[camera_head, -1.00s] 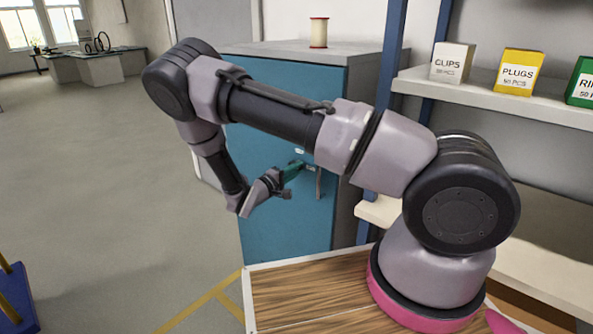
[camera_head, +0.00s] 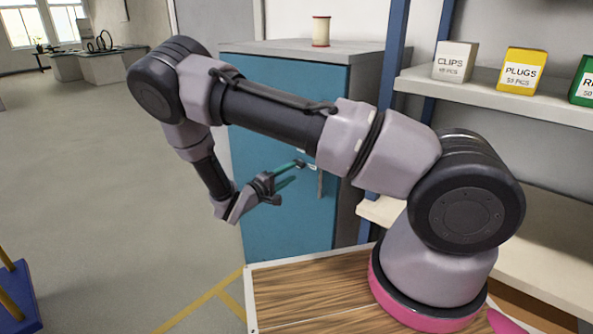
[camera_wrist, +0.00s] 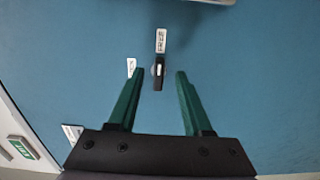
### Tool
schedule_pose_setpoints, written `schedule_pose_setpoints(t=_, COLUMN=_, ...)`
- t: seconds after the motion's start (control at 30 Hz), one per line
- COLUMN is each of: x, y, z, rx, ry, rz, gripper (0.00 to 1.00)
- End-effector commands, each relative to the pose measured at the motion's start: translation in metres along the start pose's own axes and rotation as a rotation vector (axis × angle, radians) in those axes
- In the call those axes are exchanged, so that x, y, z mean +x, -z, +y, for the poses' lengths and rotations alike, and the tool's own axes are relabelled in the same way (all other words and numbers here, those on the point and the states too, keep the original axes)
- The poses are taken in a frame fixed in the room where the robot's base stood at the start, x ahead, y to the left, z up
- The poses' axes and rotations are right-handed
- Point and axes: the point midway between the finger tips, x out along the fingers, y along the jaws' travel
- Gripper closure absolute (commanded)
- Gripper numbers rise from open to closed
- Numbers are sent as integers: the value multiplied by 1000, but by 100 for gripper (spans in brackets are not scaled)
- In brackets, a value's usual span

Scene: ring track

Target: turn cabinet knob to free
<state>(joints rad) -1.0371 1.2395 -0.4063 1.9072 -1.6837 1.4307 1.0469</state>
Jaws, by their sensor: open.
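The blue cabinet (camera_head: 285,215) stands in front of me with its door closed. In the wrist view the small dark knob (camera_wrist: 158,72) with a pale mark sits on the blue door (camera_wrist: 240,90), its long side upright. The knob is hidden in the head view.
A grey handle (camera_head: 320,183) is on the door near its right edge. A spool (camera_head: 321,31) stands on the cabinet top. Shelves with boxes (camera_head: 455,62) are at the right. Open floor (camera_head: 90,180) lies to the left.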

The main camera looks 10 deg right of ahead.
Motion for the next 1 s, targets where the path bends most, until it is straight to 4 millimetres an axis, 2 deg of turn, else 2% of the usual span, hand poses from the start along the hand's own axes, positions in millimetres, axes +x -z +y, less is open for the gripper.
schedule_pose_setpoints(t=0.03, x=-12, y=1, z=0, rx=1, ry=1, rz=4, gripper=50)
schedule_pose_setpoints(t=0.2, x=-42, y=1, z=0, rx=0, ry=1, rz=3, gripper=50)
schedule_pose_setpoints(t=0.4, x=-60, y=0, z=0, rx=0, ry=0, rz=0, gripper=50)
schedule_pose_setpoints(t=0.8, x=-60, y=-1, z=2, rx=2, ry=9, rz=-14, gripper=50)
schedule_pose_setpoints(t=0.87, x=-57, y=-4, z=9, rx=8, ry=29, rz=-42, gripper=50)
schedule_pose_setpoints(t=1.0, x=-42, y=-21, z=36, rx=34, ry=139, rz=-181, gripper=50)
